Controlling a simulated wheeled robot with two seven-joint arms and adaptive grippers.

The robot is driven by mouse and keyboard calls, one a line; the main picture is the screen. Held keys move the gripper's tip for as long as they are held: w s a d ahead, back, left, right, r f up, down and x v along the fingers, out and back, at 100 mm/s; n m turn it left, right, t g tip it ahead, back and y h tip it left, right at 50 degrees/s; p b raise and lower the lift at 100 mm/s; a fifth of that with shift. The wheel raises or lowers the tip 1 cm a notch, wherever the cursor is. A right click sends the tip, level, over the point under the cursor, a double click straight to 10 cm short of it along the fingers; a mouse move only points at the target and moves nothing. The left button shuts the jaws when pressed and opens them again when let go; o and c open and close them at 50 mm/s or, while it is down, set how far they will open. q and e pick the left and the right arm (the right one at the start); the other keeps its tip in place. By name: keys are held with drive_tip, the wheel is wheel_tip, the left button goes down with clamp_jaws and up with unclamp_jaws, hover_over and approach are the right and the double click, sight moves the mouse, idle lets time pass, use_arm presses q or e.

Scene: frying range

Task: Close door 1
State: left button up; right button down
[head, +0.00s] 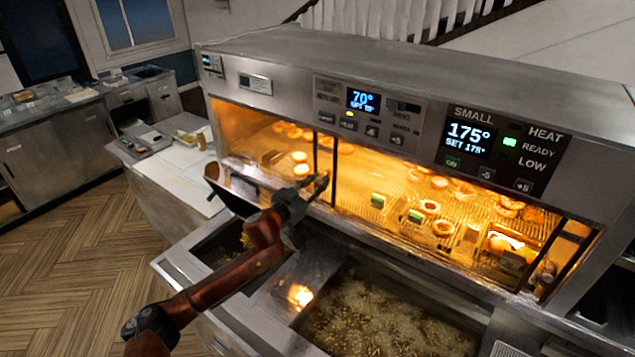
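The heated cabinet (390,85) of the frying range has a long lit front opening. Dark upright bars (334,170) stand near the middle of its left half, and look like door edges. A dark-edged panel (228,188) juts out low at the cabinet's left end, partly behind my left arm. No label shows which part is door 1. My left gripper (307,208) is in front of the opening, just left of the bars. Its fingers look spread, with nothing between them. Whether a fingertip touches a bar cannot be told. My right gripper is out of view.
Fryer pans with bubbling oil (390,318) lie below the cabinet, under and right of my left arm. Food pieces (430,206) lie on the cabinet's lit shelf. A side counter (178,178) stands at the left.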

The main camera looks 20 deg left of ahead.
use_arm(q)
clamp_jaws()
